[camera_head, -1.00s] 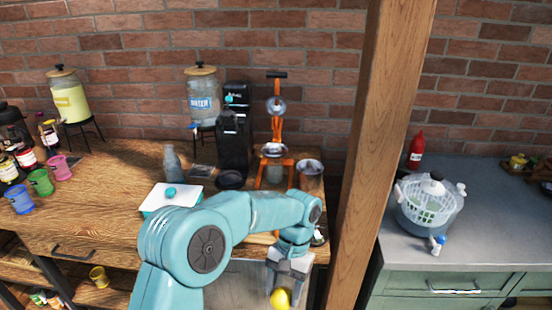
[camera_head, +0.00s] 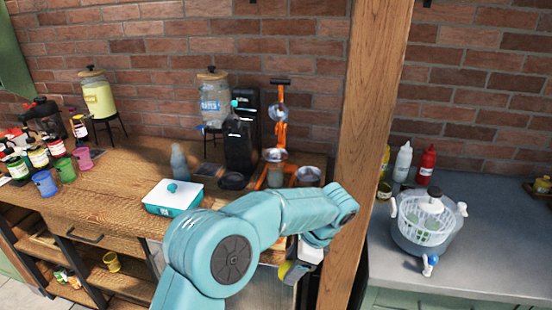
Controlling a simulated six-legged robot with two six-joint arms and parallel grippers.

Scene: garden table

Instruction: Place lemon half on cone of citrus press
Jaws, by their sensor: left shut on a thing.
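The citrus press (camera_head: 280,130) is orange with a tall frame and stands at the back of the wooden table, near the wooden post. Its cone cannot be made out at this size. My left gripper (camera_head: 288,272) is low at the table's front edge, in front of the press and below it. It is shut on the yellow lemon half (camera_head: 284,269), which shows only in part between the fingers. My left arm covers part of the table in front of the press. My right gripper is not in view.
A wooden post (camera_head: 368,130) rises close to the right of my gripper. A metal bowl (camera_head: 308,174) stands beside the press. A teal box with a white lid (camera_head: 173,196) and a black machine (camera_head: 240,145) stand left. A salad spinner (camera_head: 428,220) is on the grey counter.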

